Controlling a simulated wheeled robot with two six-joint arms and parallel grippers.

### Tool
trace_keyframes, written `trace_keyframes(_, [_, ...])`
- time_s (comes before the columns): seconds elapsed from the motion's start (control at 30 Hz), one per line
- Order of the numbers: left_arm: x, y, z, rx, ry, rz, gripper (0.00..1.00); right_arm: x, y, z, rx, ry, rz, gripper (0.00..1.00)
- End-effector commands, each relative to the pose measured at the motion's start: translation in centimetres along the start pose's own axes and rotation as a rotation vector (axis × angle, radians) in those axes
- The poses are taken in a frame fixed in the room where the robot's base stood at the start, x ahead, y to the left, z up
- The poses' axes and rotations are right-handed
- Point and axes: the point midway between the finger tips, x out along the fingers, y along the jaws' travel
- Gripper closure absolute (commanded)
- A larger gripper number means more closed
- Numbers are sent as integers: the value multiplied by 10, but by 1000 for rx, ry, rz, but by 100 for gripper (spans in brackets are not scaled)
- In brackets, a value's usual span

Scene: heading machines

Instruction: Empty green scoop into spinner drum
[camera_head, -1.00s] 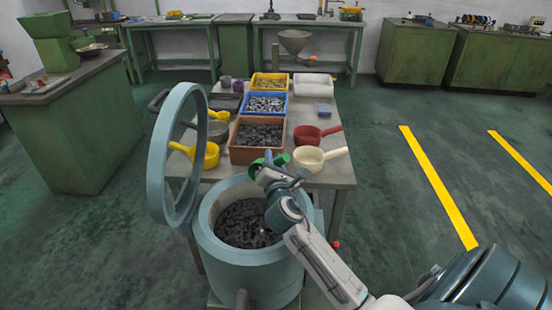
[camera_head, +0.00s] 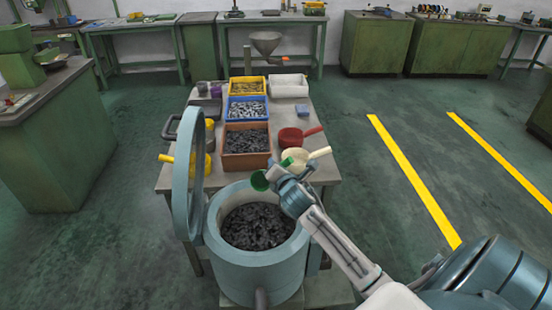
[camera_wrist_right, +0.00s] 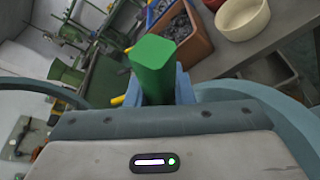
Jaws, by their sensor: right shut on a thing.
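The green scoop (camera_head: 260,181) is at the upper right rim of the spinner drum (camera_head: 222,272), its bowl tilted on its side. My right gripper (camera_head: 282,170) is shut on its handle; the green handle (camera_wrist_right: 154,66) stands between the fingers in the right wrist view. The bowl is hidden there, and I cannot tell what is in it. The drum is open and holds many dark metal pieces (camera_head: 258,226). Its round lid (camera_head: 181,180) stands upright at the left. My left gripper is not in view.
Behind the drum, a table holds a brown crate (camera_head: 246,158) of dark parts, a blue crate (camera_head: 232,117), a yellow crate (camera_head: 231,90), a red scoop (camera_head: 291,137), a cream scoop (camera_head: 297,157) and yellow scoops. The floor at the right is clear.

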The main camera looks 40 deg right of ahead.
Motion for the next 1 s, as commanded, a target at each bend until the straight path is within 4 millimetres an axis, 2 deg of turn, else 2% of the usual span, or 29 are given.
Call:
trace_keyframes(0.03, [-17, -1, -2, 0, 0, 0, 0, 1, 6, 8, 17, 28, -23, 100])
trace_keyframes(0.1, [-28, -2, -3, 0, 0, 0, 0, 6, 5, 10, 46, 74, -60, 100])
trace_keyframes(0.37, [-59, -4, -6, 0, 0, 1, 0, 23, -6, 10, 170, 278, -224, 100])
trace_keyframes(0.7, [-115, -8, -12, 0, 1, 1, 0, 33, -16, 6, 292, 475, -380, 100])
trace_keyframes(1.0, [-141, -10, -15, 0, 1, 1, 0, 35, -14, 9, 377, 614, -488, 100])
